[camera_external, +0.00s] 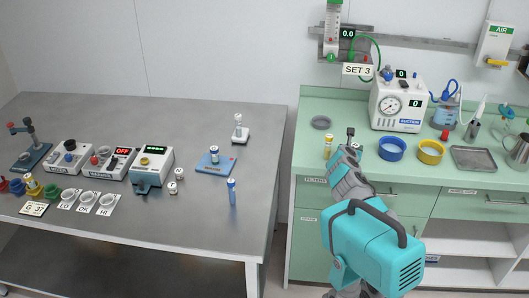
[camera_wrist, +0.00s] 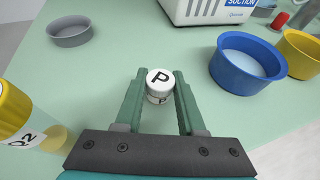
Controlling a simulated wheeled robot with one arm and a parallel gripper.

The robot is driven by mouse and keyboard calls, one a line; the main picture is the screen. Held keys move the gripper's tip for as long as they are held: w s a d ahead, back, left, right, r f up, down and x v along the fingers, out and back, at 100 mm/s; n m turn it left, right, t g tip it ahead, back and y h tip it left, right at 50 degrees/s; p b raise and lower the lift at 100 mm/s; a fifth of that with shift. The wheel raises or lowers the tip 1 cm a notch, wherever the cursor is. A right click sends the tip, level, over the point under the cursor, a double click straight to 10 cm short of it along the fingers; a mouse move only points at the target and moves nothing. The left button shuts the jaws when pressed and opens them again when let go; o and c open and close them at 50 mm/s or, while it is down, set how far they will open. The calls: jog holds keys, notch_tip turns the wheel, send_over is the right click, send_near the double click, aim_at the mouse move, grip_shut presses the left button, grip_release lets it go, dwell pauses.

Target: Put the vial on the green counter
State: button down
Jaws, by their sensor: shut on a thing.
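A small white vial (camera_wrist: 159,84) with a black letter P on its cap is between the fingers of my gripper (camera_wrist: 161,92) in the wrist view. My gripper is shut on it, over the green counter (camera_wrist: 112,62). In the external view my gripper (camera_external: 350,135) is low over the front left part of the green counter (camera_external: 346,108), and the vial is hidden there. I cannot tell whether the vial's base touches the counter.
A yellow cylinder (camera_external: 328,146) stands just left of my gripper. A grey dish (camera_external: 321,122) is behind it. A blue bowl (camera_external: 392,149), a yellow bowl (camera_external: 431,152) and the suction unit (camera_external: 398,103) are to the right. The steel table (camera_external: 130,220) holds several small items.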

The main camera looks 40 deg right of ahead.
jog(key=shift+f, duration=0.25)
jog(key=shift+f, duration=0.15)
jog(key=c, duration=0.5)
grip_release()
jog(key=shift+a+r, duration=0.1)
jog(key=shift+r, duration=0.15)
jog(key=shift+p+v, duration=0.5)
jog(key=shift+v, duration=3.15)
